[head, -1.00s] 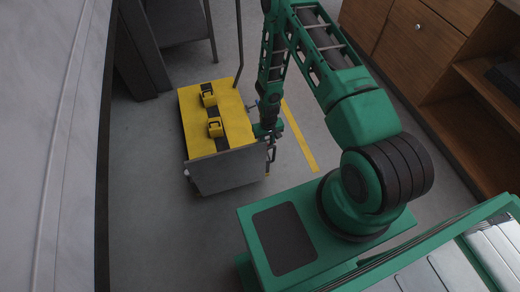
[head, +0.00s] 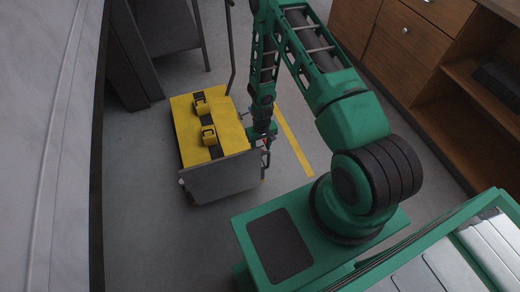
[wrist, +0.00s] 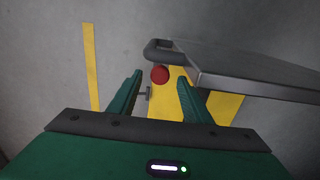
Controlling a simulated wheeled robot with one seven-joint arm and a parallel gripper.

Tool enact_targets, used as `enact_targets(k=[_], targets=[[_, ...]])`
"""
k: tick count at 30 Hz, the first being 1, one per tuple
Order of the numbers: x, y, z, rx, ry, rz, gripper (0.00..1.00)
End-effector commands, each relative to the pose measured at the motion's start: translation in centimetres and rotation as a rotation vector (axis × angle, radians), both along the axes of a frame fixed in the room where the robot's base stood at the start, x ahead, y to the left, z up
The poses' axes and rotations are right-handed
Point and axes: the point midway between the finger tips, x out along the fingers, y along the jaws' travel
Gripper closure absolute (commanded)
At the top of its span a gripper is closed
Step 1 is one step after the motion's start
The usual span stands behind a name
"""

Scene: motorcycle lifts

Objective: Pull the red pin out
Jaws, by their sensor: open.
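The red pin shows as a round red head (wrist: 160,74) in the wrist view, beside the dark bar end of the lift's grey plate. My gripper (wrist: 160,82) is open, with one green finger on each side of the red head in the picture. I cannot tell whether the fingers touch it or how far past them it lies. In the head view my gripper (head: 260,136) is low at the right side of the yellow lift (head: 184,114). The pin is too small and covered to make out clearly there.
The lift's grey end plate (head: 225,178) faces me, and two yellow clamps (head: 208,135) sit on its top. A thin upright pole (head: 229,50) stands behind. Wooden cabinets (head: 400,45) are at the right. Grey floor with a yellow stripe (head: 295,142) lies between.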

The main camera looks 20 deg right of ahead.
Motion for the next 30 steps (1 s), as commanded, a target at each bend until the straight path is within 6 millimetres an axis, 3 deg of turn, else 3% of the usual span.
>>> enact_targets(k=[9,15,21,30], targets=[[0.2,0.0,5.7,0.000,-0.003,0.000,0.55],[0.2,0.0,8.3,0.000,-0.001,0.000,0.55],[0.1,0.0,9.4,0.000,-0.001,0.000,0.55],[0.1,0.0,9.4,0.000,0.000,0.000,0.55]])
